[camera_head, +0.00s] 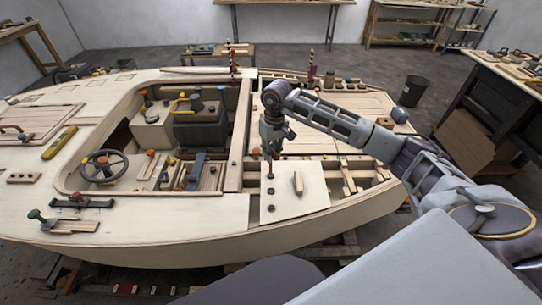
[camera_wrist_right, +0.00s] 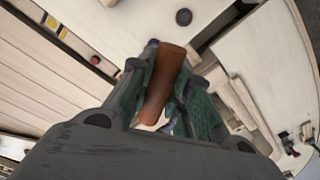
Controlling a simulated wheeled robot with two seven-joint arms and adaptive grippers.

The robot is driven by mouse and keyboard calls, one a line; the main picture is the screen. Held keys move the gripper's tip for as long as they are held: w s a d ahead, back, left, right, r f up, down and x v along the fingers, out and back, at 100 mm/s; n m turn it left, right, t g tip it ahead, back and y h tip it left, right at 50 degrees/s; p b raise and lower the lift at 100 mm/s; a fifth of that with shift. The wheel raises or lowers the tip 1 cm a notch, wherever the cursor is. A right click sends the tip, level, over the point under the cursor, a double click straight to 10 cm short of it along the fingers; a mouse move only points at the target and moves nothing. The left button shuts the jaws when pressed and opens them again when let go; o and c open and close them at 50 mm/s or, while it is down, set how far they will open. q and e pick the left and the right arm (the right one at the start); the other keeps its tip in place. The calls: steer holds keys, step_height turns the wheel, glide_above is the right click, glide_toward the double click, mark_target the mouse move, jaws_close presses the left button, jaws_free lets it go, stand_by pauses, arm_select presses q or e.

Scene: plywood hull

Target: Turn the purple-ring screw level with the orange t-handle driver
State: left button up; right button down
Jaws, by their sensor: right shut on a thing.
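My right gripper (camera_head: 271,140) is over the left part of the pale panel (camera_head: 310,197) on the boat deck, pointing down. In the right wrist view it (camera_wrist_right: 165,105) is shut on the orange t-handle driver (camera_wrist_right: 161,84), whose orange-brown bar lies between the green fingers. The driver's shaft and tip are mostly hidden. Dark screw heads (camera_head: 271,208) stand in a row along the panel's left edge, below the gripper. One dark round head (camera_wrist_right: 183,17) also shows in the right wrist view. I cannot make out which has the purple ring. My left gripper is not in view.
A small wooden piece (camera_head: 298,183) stands on the panel. Framed open slots lie to its right. The cockpit with a steering wheel (camera_head: 104,165) is to the left. A clamp-like tool (camera_head: 82,203) lies on the near left deck. My right arm spans the right side.

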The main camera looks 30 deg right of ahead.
steer(key=shift+f+n+b, duration=0.1)
steer(key=shift+n+b, duration=0.3)
steer(key=shift+n, duration=0.2)
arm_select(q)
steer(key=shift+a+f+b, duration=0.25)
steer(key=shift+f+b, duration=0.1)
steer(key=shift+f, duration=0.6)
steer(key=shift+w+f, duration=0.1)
